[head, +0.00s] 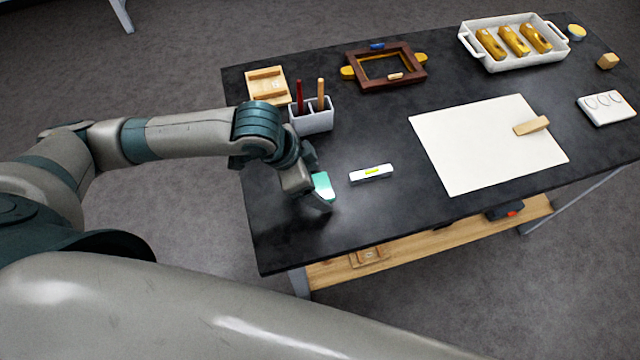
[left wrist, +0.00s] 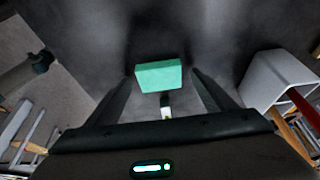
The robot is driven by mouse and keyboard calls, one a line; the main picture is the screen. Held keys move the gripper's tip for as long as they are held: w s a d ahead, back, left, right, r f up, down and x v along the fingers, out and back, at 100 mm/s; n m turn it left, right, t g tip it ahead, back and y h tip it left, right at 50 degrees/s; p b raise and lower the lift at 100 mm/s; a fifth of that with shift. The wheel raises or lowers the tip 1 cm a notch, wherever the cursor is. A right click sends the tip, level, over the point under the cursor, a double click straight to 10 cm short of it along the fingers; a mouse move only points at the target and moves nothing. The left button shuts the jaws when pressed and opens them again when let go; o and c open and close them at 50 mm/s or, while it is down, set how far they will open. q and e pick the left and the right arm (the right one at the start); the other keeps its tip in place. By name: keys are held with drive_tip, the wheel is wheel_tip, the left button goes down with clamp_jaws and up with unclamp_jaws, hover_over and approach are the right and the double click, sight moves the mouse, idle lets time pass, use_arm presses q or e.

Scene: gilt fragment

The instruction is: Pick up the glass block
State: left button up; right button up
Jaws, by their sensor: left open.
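The glass block is a small translucent green block (head: 323,186) on the dark tabletop near its left end. In the left wrist view the green block (left wrist: 159,76) lies ahead, between the lines of the two fingers. My left gripper (head: 318,196) is at the block and hides part of it in the head view. In the left wrist view the left gripper (left wrist: 163,88) is open, with a finger on each side of the block and dark gaps between. I cannot tell whether either finger touches it. My right gripper is not in view.
A white holder (head: 311,117) with brush-like sticks stands behind the left gripper. A small white level (head: 371,173) lies right of the block. A white sheet (head: 480,150), brown frame (head: 359,71) and white tray (head: 500,66) lie farther right and back. Bare tabletop lies in front.

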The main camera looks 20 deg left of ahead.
use_arm(q)
drive_tip(key=shift+f, duration=0.2)
idle(0.3)
drive_tip(key=c, duration=1.3)
drive_tip(key=shift+o, duration=0.2)
drive_tip(key=shift+r, duration=0.15)
